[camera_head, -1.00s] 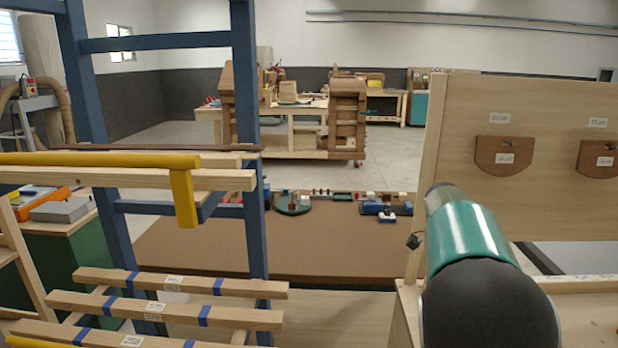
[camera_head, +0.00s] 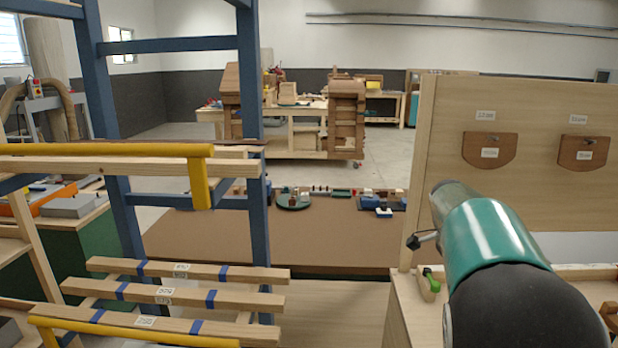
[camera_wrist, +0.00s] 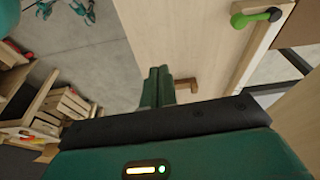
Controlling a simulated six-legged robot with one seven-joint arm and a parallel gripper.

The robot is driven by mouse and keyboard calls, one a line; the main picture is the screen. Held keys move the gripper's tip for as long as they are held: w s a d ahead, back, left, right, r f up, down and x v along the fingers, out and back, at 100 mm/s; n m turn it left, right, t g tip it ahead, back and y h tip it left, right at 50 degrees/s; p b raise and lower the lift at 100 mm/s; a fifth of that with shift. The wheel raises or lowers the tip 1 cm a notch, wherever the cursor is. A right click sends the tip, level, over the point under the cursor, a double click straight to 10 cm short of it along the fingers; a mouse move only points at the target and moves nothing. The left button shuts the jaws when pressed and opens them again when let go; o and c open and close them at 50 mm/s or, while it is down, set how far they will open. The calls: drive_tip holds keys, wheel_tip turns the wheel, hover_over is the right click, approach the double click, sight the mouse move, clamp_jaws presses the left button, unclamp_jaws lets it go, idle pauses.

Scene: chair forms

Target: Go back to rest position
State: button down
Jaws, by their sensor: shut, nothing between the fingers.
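My gripper (camera_wrist: 157,90) shows in the wrist view with its two green fingers together and nothing between them. It is above a pale wooden surface (camera_wrist: 185,35), with a small brown wooden piece (camera_wrist: 185,86) close beside the fingertips. In the head view, my teal and black arm reaches forward on the right, over a wooden bench. The gripper itself cannot be made out there.
A blue frame with yellow-edged rails (camera_head: 200,180) and slats (camera_head: 190,271) stands left. A green-handled tool (camera_head: 431,282) lies on the bench, also in the wrist view (camera_wrist: 257,17). A brown table (camera_head: 280,235) lies ahead.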

drive_tip(key=s+a+n+t+y, duration=0.1)
drive_tip(key=s+a+n+t, duration=0.1)
drive_tip(key=s+a+n, duration=0.3)
drive_tip(key=s+a+n+t+y, duration=0.1)
drive_tip(key=s+a+n, duration=0.5)
drive_tip(key=s, duration=0.6)
drive_tip(key=s+a+n+t+y, duration=0.1)
drive_tip(key=s+a+n+t, duration=0.1)
drive_tip(key=s+a+n, duration=0.4)
drive_tip(key=s+n, duration=0.1)
drive_tip(key=s, duration=0.2)
drive_tip(key=shift+s+r+t, duration=0.3)
drive_tip(key=shift+s+r, duration=0.05)
drive_tip(key=shift+r, duration=0.05)
drive_tip(key=shift+a, duration=0.2)
